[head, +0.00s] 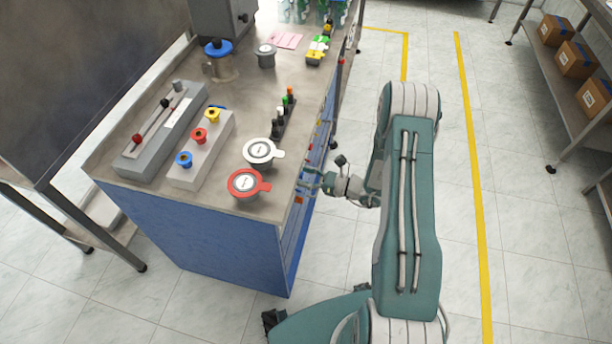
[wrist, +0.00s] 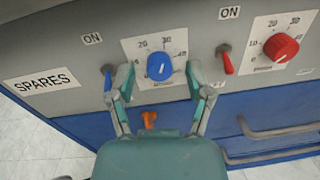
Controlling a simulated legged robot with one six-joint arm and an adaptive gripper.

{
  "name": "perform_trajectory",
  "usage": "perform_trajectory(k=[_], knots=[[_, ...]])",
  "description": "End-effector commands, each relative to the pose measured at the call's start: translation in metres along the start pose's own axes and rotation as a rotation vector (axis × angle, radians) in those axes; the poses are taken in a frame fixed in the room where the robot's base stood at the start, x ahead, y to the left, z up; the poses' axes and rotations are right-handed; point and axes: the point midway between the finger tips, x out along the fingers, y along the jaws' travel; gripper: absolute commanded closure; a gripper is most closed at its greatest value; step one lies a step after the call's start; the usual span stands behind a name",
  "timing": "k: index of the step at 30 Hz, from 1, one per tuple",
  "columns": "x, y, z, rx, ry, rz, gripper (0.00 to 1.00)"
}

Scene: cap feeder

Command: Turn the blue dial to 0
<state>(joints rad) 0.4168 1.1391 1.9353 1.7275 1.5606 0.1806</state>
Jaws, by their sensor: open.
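The blue dial (wrist: 160,64) sits on a white scale plate on the grey panel in the wrist view. The numbers 20, 30 and 40 show on its scale; the lower left part is hidden behind a finger. A pale mark shows on the dial's face, but I cannot tell exactly which number it points at. My gripper (wrist: 159,74) is open, with one finger on each side of the dial and apparent gaps between. In the head view my gripper (head: 313,184) is at the bench's right side, and the dial is hidden there.
A red dial (wrist: 281,47) and a red switch (wrist: 227,62) are to the right. A blue switch (wrist: 108,80) is close by the left finger. An orange part (wrist: 148,118) sits below the dial. A drawer handle (wrist: 280,130) sticks out at lower right. The bench top (head: 225,205) holds several fixtures.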

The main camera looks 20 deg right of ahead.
Motion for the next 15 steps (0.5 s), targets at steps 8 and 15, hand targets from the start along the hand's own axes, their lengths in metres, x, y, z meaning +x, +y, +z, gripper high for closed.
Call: perform_trajectory(k=[8, 15], knots=[[-0.0002, -0.0001, 0.0, 0.0, 0.0, 0.0, 0.78], [0.0, -0.0006, 0.0, -0.001, 0.0, -0.001, 1.0]])
